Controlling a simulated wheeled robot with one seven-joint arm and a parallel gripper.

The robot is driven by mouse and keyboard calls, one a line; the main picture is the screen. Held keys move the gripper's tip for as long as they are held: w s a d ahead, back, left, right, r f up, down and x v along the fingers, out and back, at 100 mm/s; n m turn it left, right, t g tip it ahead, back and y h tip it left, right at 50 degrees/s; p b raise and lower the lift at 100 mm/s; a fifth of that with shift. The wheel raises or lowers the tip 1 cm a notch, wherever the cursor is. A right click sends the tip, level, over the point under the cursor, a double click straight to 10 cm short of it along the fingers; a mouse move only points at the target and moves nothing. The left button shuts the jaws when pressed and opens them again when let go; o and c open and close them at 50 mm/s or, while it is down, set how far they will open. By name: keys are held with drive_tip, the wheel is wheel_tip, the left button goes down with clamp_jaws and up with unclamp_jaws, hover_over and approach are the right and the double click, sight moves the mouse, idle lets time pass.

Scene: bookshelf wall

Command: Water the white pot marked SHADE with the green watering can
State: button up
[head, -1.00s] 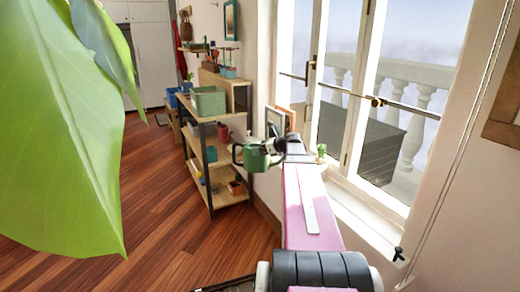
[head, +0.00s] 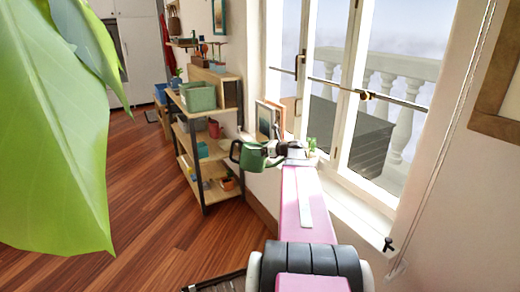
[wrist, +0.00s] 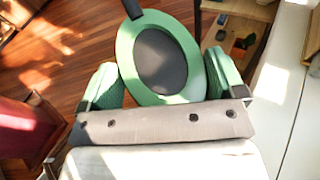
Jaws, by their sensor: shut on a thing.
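The green watering can (head: 252,157) is held out at the end of my pink arm in the head view, beside the window wall. In the wrist view its green oval rim and dark opening (wrist: 160,62) lie between the fingers. My gripper (head: 284,151) is shut on the can; it also shows in the wrist view (wrist: 163,85). I cannot make out a white pot marked SHADE. A small green plant (head: 312,144) stands on the windowsill just beyond my gripper; its pot is mostly hidden and no marking is readable.
A wooden shelf unit (head: 208,140) with a green bin (head: 198,97) and small pots stands left of the can. Picture frames (head: 268,119) lean by the window. A large leaf (head: 50,140) covers the left of the head view. Wooden floor (head: 150,205) is free in front.

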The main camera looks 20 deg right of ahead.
drive_tip(key=shift+r, duration=0.25)
idle(0.4)
drive_tip(key=shift+r+t+y, duration=0.3)
drive_tip(key=shift+r, duration=0.2)
drive_tip(key=shift+d+r, duration=0.1)
drive_tip(key=shift+r, duration=0.3)
drive_tip(key=shift+d+r+m+t+y, duration=0.15)
drive_tip(key=shift+r+m+t+y, duration=0.15)
drive_tip(key=shift+r+t, duration=0.1)
idle(2.0)
drive_tip(key=shift+f, duration=0.1)
idle(1.2)
drive_tip(key=shift+w+a+f+n+g+h, duration=0.15)
drive_tip(key=shift+f+n+g+h, duration=0.25)
drive_tip(key=shift+f+g+h, duration=0.8)
drive_tip(key=shift+a+f, duration=0.1)
drive_tip(key=shift+a, duration=0.05)
